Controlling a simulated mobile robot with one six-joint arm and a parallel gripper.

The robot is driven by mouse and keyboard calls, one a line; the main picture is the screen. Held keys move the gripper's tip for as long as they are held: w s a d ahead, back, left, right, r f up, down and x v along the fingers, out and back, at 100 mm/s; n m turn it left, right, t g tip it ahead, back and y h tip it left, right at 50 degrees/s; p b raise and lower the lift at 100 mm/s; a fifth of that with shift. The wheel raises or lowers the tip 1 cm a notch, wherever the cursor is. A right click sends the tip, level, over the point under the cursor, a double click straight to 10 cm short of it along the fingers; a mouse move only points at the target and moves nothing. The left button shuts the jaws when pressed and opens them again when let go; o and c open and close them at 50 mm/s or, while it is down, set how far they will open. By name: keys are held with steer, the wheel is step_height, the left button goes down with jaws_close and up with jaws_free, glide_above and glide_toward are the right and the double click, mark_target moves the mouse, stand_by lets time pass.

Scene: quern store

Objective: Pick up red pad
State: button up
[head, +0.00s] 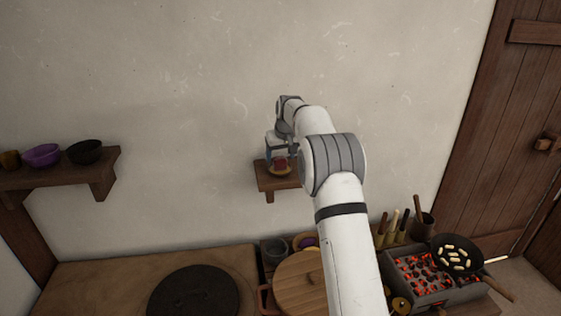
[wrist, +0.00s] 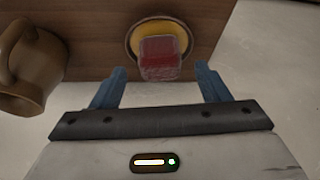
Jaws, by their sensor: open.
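The red pad (wrist: 160,60) is a small red block in the wrist view, in front of a round yellow dish (wrist: 178,27) with a darker rim. It lies ahead of and between the blue fingers of my gripper (wrist: 160,85), which are open with a gap on each side of it. In the head view the red pad (head: 281,163) shows small above the dish (head: 281,172) on a little wall shelf (head: 264,178). My gripper (head: 279,157) is at this shelf, partly hidden by my own arm.
A brown mug (wrist: 27,68) stands on the shelf left of the dish in the wrist view. The head view shows a shelf with bowls (head: 42,155) at left, a brazier with coals (head: 420,275) and a pan (head: 457,254) at lower right. The wall above is bare.

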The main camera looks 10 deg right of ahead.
steer(key=shift+x, duration=1.4)
steer(key=shift+c, duration=0.3)
steer(key=c, duration=1)
steer(key=shift+r, duration=0.1)
